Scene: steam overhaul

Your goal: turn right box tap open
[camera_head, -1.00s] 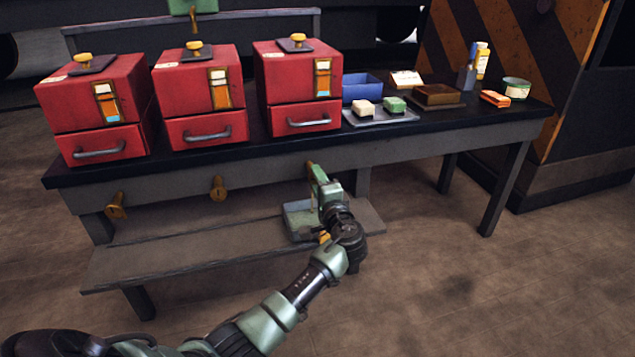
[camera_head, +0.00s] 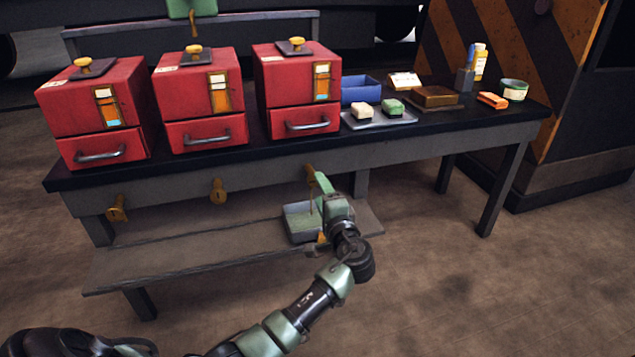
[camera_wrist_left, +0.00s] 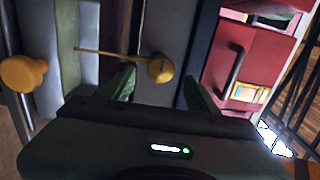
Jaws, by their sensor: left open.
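The right box's brass tap (camera_head: 310,169) sticks out below the table's front edge, under the right red box (camera_head: 290,80). My left gripper (camera_head: 316,185) is at this tap, its fingers pointing up towards it. In the left wrist view the tap's round end (camera_wrist_left: 160,68) shows between the two fingertips of the left gripper (camera_wrist_left: 158,86), which stand apart. A thin amber line, like a stream, runs from the tap towards the grey pan (camera_head: 300,225) below it. It also shows in the left wrist view. My right gripper is not in view.
Two more taps (camera_head: 217,190) (camera_head: 117,208) hang under the other red boxes (camera_head: 200,90). A low shelf (camera_head: 180,250) runs beneath the table (camera_head: 420,150). A yellow knob (camera_wrist_left: 22,74) shows close by in the left wrist view. The floor at right is clear.

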